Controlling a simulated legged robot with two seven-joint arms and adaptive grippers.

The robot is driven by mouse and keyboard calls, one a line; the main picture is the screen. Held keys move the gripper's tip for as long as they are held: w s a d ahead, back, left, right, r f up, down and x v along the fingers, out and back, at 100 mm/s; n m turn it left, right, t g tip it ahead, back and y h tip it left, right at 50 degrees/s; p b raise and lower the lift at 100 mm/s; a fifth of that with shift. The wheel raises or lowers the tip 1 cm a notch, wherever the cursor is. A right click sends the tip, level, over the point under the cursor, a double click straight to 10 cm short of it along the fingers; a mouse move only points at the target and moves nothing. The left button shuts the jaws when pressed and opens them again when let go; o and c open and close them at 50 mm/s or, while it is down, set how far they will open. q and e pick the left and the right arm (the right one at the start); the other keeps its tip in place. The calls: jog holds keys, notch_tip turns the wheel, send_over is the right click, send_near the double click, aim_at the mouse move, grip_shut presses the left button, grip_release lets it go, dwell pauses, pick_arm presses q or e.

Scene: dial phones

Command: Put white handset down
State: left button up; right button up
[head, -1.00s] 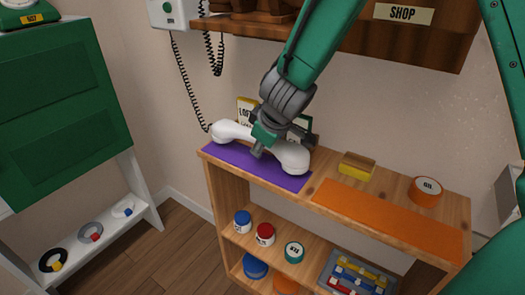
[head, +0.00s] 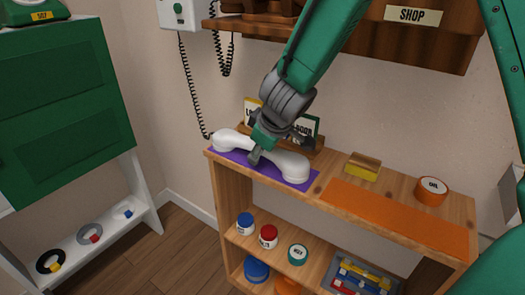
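The white handset (head: 292,168) lies lengthwise on the purple mat (head: 223,157) on top of the wooden shelf unit, and looks to rest on it. My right gripper (head: 263,151) is over the handset's middle, its arm coming down from the top. One grey finger shows in front of the handset's grip; the far finger is mostly hidden. The gripper looks open, with its fingers astride the grip. The white wall phone base (head: 186,12) hangs at the top, with a black coiled cord running down behind the handset. My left gripper is out of view.
Small sign cards (head: 306,130) stand close behind the gripper. A yellow-and-brown block (head: 363,167), an orange roll (head: 432,190) and an orange mat (head: 395,215) occupy the shelf top to the right. A green cabinet (head: 65,105) stands at left. A wall shelf (head: 420,40) hangs above.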

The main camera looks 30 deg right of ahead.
jog(key=shift+d+f, duration=0.1)
jog(key=shift+d, duration=0.5)
jog(key=shift+d+p, duration=0.3)
jog(key=shift+p, duration=0.05)
jog(key=shift+s+r+p, duration=0.2)
jog(key=shift+r+p, duration=0.65)
jog(key=shift+r, duration=0.2)
jog(key=a+p+v, duration=0.1)
jog(key=p+v, duration=0.3)
jog(key=v, duration=0.6)
jog(key=s+a+f+m+g+y, duration=0.1)
jog(key=s+a+f+g+y, duration=0.15)
jog(key=s+f, duration=0.65)
jog(key=s+a+f+m+g+y, duration=0.1)
jog(key=s+a+f+m+g, duration=0.25)
jog(key=f, duration=0.85)
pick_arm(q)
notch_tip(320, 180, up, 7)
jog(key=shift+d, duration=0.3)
pick_arm(e)
jog(key=s+d+f+h, duration=0.2)
jog(key=s+d+f, duration=0.1)
jog(key=s+f, duration=0.7)
jog(key=shift+s+d+f+t, duration=0.25)
jog(key=shift+s+d+t, duration=0.05)
jog(key=shift+s, duration=0.85)
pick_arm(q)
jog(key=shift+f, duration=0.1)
pick_arm(e)
jog(key=shift+h, duration=0.25)
